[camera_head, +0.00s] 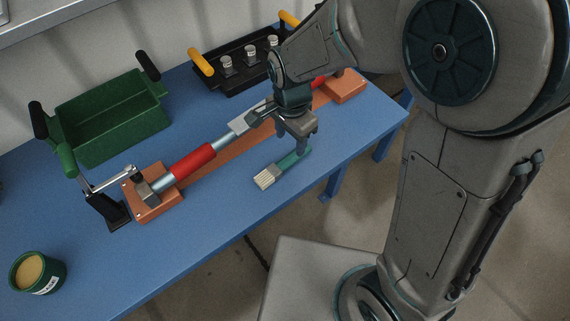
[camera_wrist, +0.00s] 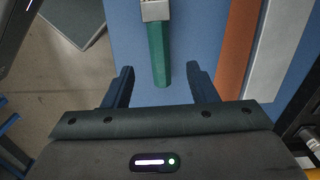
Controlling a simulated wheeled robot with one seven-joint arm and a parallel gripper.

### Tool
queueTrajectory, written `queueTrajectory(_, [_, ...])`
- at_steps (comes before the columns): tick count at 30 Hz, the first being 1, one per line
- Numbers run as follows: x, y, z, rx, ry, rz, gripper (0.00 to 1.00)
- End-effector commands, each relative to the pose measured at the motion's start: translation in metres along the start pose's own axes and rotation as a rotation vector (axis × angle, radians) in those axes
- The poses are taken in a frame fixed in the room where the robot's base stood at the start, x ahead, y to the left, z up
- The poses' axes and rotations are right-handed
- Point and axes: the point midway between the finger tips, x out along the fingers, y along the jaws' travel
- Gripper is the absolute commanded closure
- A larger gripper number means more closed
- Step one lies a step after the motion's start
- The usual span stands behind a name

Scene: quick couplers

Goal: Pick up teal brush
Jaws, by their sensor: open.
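The teal brush (camera_head: 287,164) lies flat on the blue table near its front edge, with pale bristles at its left end and a metal band. In the wrist view the teal handle (camera_wrist: 158,55) points toward my gripper, and its end lies between the two fingers. The bristles are outside that view. My gripper (camera_head: 303,150) is at the handle end of the brush in the head view. In the wrist view my gripper (camera_wrist: 160,84) is open, with a gap between each finger and the handle. I cannot tell whether the fingertips reach handle height.
Behind the brush, a red and silver coupler (camera_head: 194,162) sits on an orange base (camera_head: 143,212). A green crate (camera_head: 113,118) and a black tray (camera_head: 208,84) stand at the back. A black clamp (camera_head: 106,208) and green tin (camera_head: 38,272) are at left. The table (camera_head: 210,225) left of the brush is clear.

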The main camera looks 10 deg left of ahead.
Motion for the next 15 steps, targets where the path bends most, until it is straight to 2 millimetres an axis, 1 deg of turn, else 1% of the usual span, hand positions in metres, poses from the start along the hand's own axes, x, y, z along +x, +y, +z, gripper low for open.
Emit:
queueTrajectory(1, [0.01, 0.001, 0.0, 0.0, -0.001, 0.004, 0.48])
queueTrajectory(3, [0.018, 0.0, 0.0, 0.0, 0.0, 0.002, 0.48])
queueTrajectory(8, [0.027, 0.0, -0.001, -0.001, 0.0, 0.0, 0.48])
queueTrajectory(10, [0.035, 0.001, -0.002, -0.001, -0.001, 0.002, 0.48])
queueTrajectory(15, [0.061, 0.002, -0.007, 0.0, -0.001, 0.004, 0.48])
